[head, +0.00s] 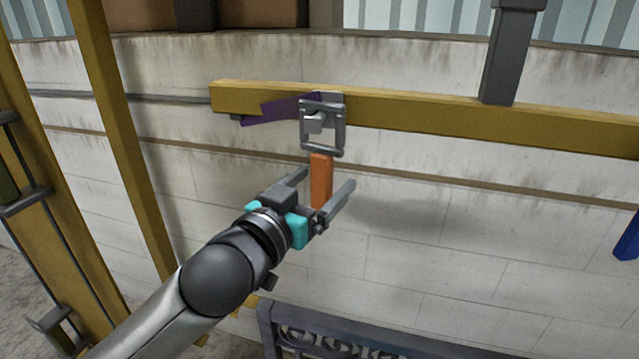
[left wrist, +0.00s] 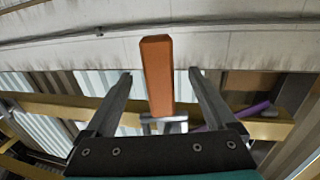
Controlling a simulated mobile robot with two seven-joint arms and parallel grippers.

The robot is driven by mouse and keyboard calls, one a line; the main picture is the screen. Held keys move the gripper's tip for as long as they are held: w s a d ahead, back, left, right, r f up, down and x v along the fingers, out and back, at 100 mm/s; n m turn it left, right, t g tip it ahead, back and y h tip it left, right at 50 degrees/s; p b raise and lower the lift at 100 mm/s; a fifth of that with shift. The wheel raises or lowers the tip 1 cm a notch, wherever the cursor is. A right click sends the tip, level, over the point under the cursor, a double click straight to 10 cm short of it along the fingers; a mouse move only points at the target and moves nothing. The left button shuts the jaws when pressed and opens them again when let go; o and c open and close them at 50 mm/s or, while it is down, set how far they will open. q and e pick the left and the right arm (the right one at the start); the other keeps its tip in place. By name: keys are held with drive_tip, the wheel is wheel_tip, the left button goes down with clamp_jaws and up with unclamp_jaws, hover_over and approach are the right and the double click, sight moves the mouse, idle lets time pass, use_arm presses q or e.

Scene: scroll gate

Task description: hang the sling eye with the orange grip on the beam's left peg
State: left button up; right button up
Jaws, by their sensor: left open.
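The sling eye (head: 338,130) is a grey rectangular metal frame at the beam's left part in the head view. The grey peg (head: 315,122) shows inside its opening, and the eye appears to hang around it. The orange grip (head: 320,178) hangs upright below the eye. My left gripper (head: 327,179) is open, with one finger on each side of the grip and gaps between. In the left wrist view the orange grip (left wrist: 158,75) stands between the two spread fingers, with part of the eye (left wrist: 165,124) behind it. My right gripper is not in view.
The yellow beam (head: 420,107) runs across, held by a dark grey post (head: 508,55). A purple piece (head: 275,109) lies against the beam left of the eye. Yellow uprights (head: 118,130) stand at left. A blue piece (head: 628,240) is at far right, a dark ornate rail (head: 340,340) below.

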use_arm(q)
wheel_tip(320, 180, down, 12)
drive_tip(key=b, duration=0.7)
drive_tip(key=shift+r+b, duration=0.25)
drive_tip(key=shift+b, duration=0.15)
idle(0.5)
drive_tip(key=s+d+p+v, duration=0.1)
drive_tip(key=d+p+v, duration=0.1)
drive_tip(key=v, duration=0.8)
drive_tip(key=shift+s+a, duration=0.2)
drive_tip(key=shift+s, duration=0.2)
idle(1.6)
